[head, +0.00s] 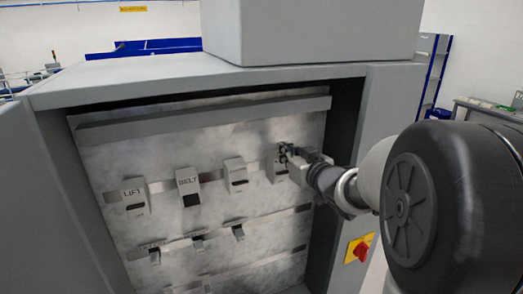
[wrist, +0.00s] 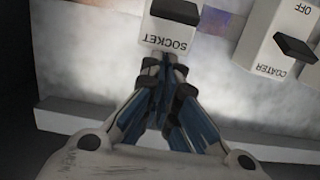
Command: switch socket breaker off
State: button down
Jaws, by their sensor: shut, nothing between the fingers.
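The SOCKET breaker (wrist: 168,30) is a pale block at the top of the wrist view, its label upside down. Its dark toggle (wrist: 175,10) shows near the picture's top edge; the rest of the block is cut off. My gripper (wrist: 166,60) is shut and empty, its fingertips at the label end of the block; I cannot tell whether they touch it. In the head view my gripper (head: 287,154) is at the rightmost breaker (head: 281,175) of the top row and partly hides it.
The COATER breaker (wrist: 268,50), with OFF readable, is beside SOCKET. LIFT (head: 134,193) and BELT (head: 187,181) sit further left in the open cabinet. Lower rows hold more small breakers (head: 198,241). The cabinet's right wall (head: 375,150) is close to my arm, with a red knob (head: 361,249) on it.

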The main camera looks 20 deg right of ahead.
aim_at(284, 172)
jog(key=s+f, duration=0.1)
jog(key=f, duration=0.2)
jog(key=shift+s+d, duration=0.1)
jog(key=shift+s, duration=0.3)
jog(key=shift+w+r, duration=0.1)
